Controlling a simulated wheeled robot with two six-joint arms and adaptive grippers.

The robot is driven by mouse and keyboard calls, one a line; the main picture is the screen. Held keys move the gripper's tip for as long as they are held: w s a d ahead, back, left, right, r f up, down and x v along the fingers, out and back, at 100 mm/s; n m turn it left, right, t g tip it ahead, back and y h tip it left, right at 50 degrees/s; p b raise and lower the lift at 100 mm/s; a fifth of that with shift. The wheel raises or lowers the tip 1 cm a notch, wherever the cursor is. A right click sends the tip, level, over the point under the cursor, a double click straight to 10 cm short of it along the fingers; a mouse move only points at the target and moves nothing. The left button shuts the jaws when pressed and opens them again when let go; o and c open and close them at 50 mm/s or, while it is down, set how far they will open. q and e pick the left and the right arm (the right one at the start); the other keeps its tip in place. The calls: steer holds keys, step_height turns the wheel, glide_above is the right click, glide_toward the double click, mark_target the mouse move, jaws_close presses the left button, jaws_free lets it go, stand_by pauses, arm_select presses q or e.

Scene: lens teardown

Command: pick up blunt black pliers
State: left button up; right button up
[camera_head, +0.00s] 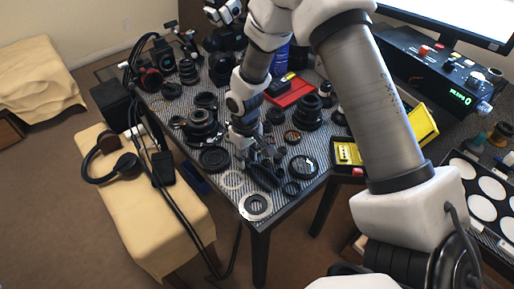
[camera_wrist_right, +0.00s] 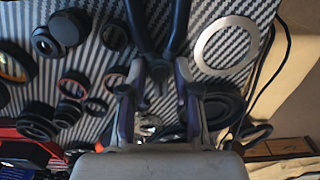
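The black pliers (camera_head: 264,176) lie on the striped table mat near its front corner. In the right wrist view their dark handles (camera_wrist_right: 178,28) spread toward the top edge, and the head lies between my fingers. My right gripper (camera_head: 256,155) is lowered over the pliers from above. In the right wrist view its two fingers (camera_wrist_right: 156,92) stand apart, one on each side of the pliers' head, with gaps visible; I cannot tell whether they touch it. My left gripper is not recognisable in view.
Metal rings (camera_head: 256,206) and a black lens ring (camera_head: 303,167) lie close to the pliers. Lens barrels (camera_head: 203,124) and a red tray (camera_head: 291,94) stand farther back. Headphones (camera_head: 108,160) lie on a tan-covered bench (camera_head: 150,222) at left.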

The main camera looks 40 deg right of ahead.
steer(key=shift+s, duration=0.15)
jaws_close()
steer(key=shift+r, duration=0.15)
